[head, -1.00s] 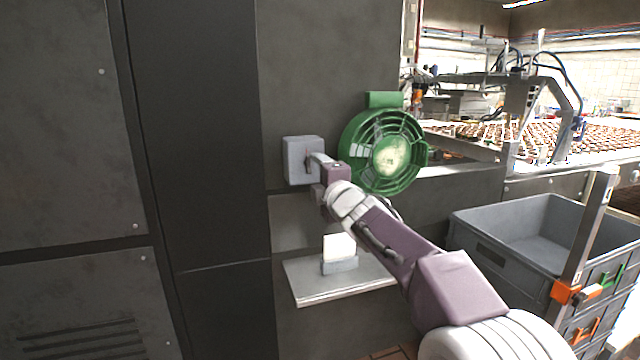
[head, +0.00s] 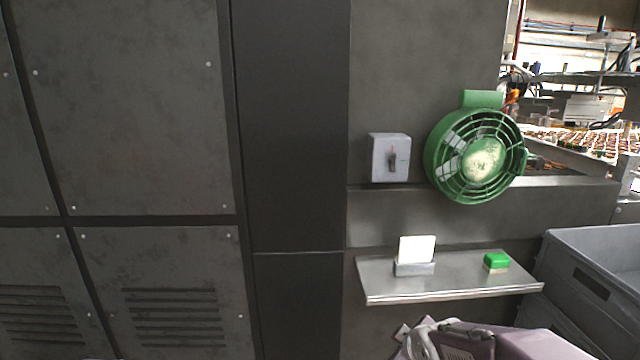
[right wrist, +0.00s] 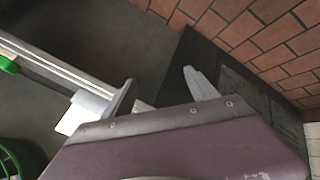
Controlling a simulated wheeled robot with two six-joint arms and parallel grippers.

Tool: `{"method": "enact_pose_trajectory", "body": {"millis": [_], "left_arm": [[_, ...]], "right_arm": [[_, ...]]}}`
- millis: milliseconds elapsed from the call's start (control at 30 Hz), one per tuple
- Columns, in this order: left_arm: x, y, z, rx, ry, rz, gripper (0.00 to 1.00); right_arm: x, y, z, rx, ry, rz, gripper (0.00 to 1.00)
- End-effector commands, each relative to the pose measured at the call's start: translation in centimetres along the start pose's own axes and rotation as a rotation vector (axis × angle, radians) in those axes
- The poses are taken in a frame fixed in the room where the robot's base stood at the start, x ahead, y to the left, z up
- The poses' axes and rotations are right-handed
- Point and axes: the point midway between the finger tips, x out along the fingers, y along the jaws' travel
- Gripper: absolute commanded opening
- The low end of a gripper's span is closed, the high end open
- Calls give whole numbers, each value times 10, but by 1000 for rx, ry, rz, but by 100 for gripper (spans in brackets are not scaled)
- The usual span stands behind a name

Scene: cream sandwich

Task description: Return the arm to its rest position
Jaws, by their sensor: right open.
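My right gripper (head: 412,330) is at the bottom edge of the head view, below the metal shelf, with its arm partly cut off. In the right wrist view my right gripper (right wrist: 158,84) has its two fingers apart with nothing between them. A grey switch box (head: 390,158) with a dark knob, standing about upright, is on the dark wall, and the gripper is apart from it. A green round fan (head: 477,155) hangs right of the box. My left gripper is in neither view.
The metal shelf (head: 450,292) juts from the wall above my right gripper, holding a white card (head: 417,249) in a stand and a green block (head: 496,261). A grey crate (head: 595,250) stands at the right. Brick floor (right wrist: 250,35) shows in the wrist view.

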Motion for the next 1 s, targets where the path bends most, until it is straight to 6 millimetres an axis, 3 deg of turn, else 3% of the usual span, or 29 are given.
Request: {"method": "enact_pose_trajectory", "body": {"millis": [100,200,300,367,400,667,900,1000], "left_arm": [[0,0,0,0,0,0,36],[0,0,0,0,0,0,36],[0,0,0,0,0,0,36],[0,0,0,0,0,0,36],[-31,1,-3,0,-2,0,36],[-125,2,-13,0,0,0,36],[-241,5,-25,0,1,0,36],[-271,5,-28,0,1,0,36]], "right_arm": [[1,-56,55,225,-164,-131,67],[-7,-98,94,419,-305,-209,67],[-23,-137,126,646,-465,-264,67],[-29,-146,132,803,-535,-255,67],[-53,-130,117,795,-526,-253,67],[-126,-87,77,786,-521,-252,67],[-218,-34,27,784,-520,-252,67],[-242,-20,14,784,-520,-252,67]]}}
